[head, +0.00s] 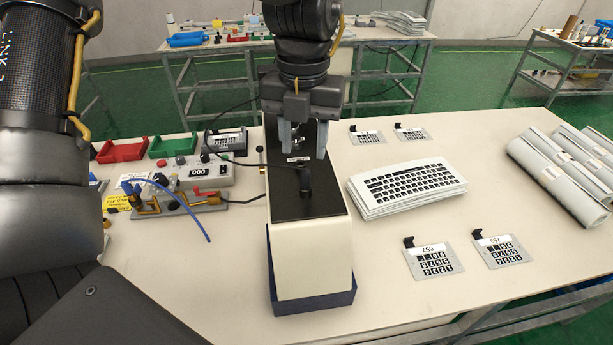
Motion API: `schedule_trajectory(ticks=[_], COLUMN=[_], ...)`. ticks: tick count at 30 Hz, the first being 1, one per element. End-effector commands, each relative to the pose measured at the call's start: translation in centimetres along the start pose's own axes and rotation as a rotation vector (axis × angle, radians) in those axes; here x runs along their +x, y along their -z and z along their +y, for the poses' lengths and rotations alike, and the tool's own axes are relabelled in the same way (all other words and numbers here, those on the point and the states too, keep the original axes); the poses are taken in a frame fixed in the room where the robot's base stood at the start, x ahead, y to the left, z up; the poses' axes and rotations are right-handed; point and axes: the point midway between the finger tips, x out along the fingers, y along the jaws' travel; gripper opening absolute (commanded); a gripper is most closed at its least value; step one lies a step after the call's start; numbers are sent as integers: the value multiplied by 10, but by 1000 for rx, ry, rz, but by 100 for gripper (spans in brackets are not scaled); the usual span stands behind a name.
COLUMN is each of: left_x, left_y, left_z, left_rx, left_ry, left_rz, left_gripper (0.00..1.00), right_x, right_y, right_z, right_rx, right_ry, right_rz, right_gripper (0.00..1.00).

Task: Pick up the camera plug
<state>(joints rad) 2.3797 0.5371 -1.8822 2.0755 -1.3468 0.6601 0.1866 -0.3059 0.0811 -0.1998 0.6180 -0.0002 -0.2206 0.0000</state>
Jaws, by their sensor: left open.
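The camera plug appears to be the small black upright piece (305,182) on the black top of a cream box (310,250). A thin black cable runs from near it to the left. My left gripper (303,150) points down over the black top, with its two grey fingers apart. The plug shows just below and in front of the fingertips, and I see no grip on it. Dark and shiny detail between the fingers is too small to make out. My right gripper is out of view.
Left of the box stand a grey control unit (203,173) with a display, a blue cable (195,218), and red (122,152) and green (172,145) bins. A stack of keypad sheets (408,188), small keypad cards (433,262) and rolled films (555,175) lie to the right.

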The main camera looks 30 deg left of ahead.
Motion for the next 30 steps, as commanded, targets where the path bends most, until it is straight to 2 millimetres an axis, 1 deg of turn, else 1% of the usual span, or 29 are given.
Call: schedule_trajectory(ticks=[1,4,6,11,13,18,21,25,30], left_x=[8,19,23,25,30,55,68,75,76], left_y=[0,0,0,0,0,1,0,0,0], left_z=[0,0,-1,-1,-1,-1,-2,-2,-2], left_rx=[0,1,0,0,2,1,0,1,0], left_ry=[-2,-1,1,1,-1,-2,-1,2,3], left_rz=[2,1,1,-1,1,2,1,-1,-2], left_gripper=[41,41,41,41,41,41,41,41,41], right_x=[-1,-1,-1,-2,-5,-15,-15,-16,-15], right_y=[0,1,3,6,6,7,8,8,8], right_z=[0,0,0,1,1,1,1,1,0], right_rx=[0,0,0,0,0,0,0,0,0], right_ry=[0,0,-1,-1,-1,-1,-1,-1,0], right_rz=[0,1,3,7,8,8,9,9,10], right_gripper=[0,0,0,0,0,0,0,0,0])
